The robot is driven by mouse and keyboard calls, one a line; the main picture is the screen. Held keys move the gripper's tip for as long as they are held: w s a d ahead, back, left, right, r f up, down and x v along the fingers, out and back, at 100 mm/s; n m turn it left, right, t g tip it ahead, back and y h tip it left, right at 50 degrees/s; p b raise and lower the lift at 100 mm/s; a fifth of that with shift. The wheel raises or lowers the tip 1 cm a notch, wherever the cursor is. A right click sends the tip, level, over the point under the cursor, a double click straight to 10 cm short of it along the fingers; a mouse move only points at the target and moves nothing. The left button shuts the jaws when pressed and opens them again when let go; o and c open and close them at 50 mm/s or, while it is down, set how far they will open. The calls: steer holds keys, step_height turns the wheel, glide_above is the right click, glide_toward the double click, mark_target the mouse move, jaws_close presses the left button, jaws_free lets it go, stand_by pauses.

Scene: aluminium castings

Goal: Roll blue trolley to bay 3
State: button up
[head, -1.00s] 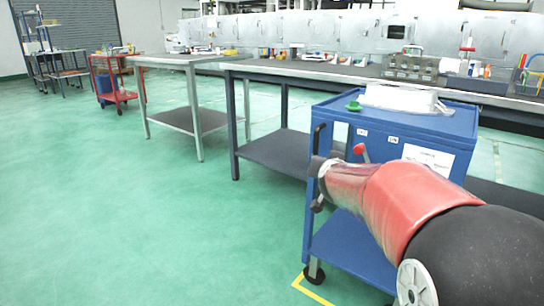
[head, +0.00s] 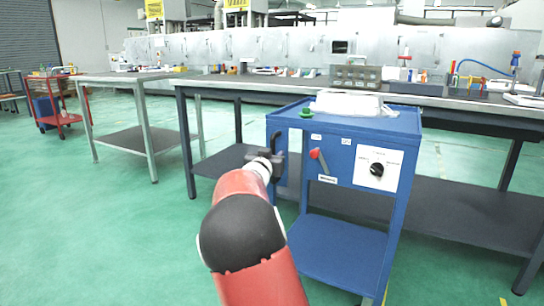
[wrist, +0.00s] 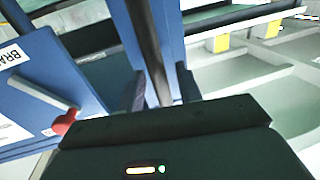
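The blue trolley (head: 340,205) stands in front of the grey workbench in the head view, with a white label plate, a black knob and a red lever on its front. Its dark upright handle (wrist: 150,45) runs between my gripper's two fingers (wrist: 160,88) in the wrist view. The fingers stand apart with a narrow gap beside the bar, so they look open around it. In the head view my gripper (head: 272,158) is at the trolley's left front corner. The trolley's left front wheel is hidden behind my arm. No bay number is readable.
The workbench (head: 225,84) runs behind the trolley, with its lower shelf and legs close by. A grey table (head: 125,76) and a red cart (head: 62,119) stand at left. A yellow floor line (head: 385,293) shows near the trolley's right front foot. The green floor at left is clear.

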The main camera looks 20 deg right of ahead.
steer(key=shift+w+d, duration=0.15)
steer(key=shift+w, duration=0.05)
steer(key=shift+c, duration=0.3)
jaws_close()
steer(key=shift+s, duration=0.1)
